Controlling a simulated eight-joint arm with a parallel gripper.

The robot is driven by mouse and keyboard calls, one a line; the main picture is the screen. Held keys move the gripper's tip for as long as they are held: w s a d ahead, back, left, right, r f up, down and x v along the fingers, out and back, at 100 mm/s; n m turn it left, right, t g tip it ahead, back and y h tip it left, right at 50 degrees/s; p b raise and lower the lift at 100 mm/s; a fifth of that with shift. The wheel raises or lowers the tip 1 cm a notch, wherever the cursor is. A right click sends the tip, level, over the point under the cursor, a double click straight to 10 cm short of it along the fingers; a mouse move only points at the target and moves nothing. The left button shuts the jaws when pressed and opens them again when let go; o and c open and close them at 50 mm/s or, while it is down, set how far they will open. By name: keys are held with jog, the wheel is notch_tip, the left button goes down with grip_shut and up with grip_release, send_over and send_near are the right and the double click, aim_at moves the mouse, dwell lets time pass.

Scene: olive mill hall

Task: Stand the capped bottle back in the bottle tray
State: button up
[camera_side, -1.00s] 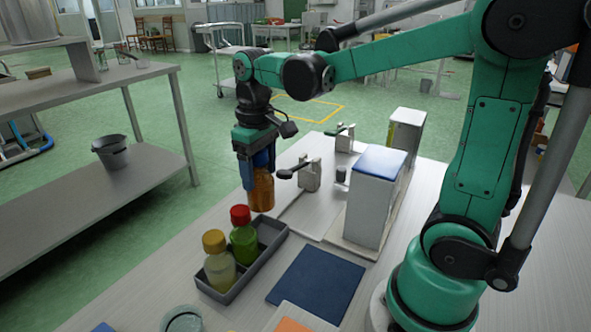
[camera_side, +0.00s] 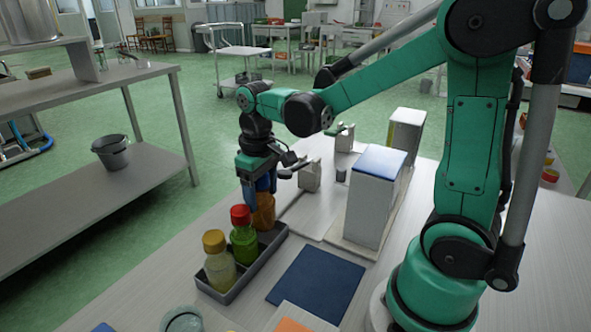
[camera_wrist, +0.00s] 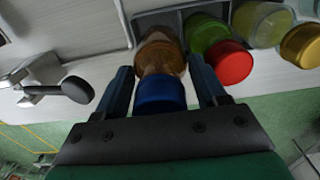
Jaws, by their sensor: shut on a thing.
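The capped bottle, amber with a blue cap, is upright in my gripper; its amber body (camera_side: 263,212) shows in the side view and its blue cap (camera_wrist: 160,94) in the wrist view. My gripper (camera_side: 258,193) is shut on it, with a finger on each side (camera_wrist: 166,88). The bottle is at the far end of the grey bottle tray (camera_side: 273,240), its lower part in or just over the empty end compartment. Its base is hidden, so I cannot tell if it touches the tray floor. A green bottle with a red cap (camera_side: 243,240) stands beside it.
A yellowish bottle with a gold cap (camera_side: 218,262) stands at the tray's near end. A blue mat (camera_side: 317,287) lies right of the tray. A white box with a blue top (camera_side: 375,200) and small stands with black-ended arms (camera_side: 310,177) stand behind.

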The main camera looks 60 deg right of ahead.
aim_at(262, 205)
jog(key=shift+f, duration=0.55)
dwell(0.6)
jog(key=shift+f, duration=0.6)
jog(key=shift+f, duration=0.1)
jog(key=shift+f, duration=0.35)
jog(key=o, duration=1)
jog(key=shift+o, duration=0.2)
jog(key=shift+r, duration=4.05)
